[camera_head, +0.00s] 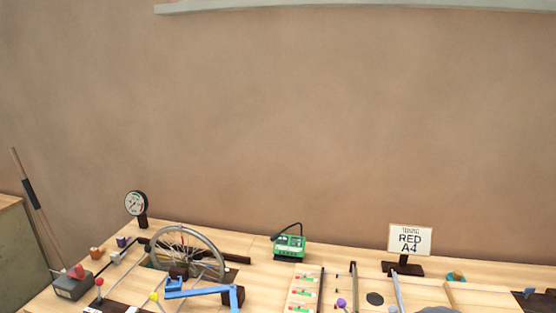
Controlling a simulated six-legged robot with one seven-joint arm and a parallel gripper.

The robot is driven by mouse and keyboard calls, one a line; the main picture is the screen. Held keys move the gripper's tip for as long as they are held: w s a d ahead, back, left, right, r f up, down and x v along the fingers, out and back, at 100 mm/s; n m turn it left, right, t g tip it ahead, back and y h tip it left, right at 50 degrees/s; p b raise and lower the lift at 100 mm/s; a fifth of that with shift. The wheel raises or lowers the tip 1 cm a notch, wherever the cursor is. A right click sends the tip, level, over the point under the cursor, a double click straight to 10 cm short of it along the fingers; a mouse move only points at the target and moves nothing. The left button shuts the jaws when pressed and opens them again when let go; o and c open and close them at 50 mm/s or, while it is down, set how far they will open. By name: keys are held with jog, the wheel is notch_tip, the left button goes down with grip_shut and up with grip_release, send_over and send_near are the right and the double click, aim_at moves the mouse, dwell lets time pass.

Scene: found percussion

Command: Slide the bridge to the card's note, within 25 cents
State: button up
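A green box (289,246) with a dark cable or handle sits at the back middle. A long pale bar (398,292) and a thin dark bar (354,288) run toward me in front of the card, cut off by the lower edge. I cannot make out which part is the bridge. My gripper is not in view.
A spoked wheel (186,252), a blue jointed lever (205,291) and a round dial (136,203) on a post occupy the left. A cream panel (304,290) with red and green marks lies at the middle front. A grey box (73,283) sits at the left end.

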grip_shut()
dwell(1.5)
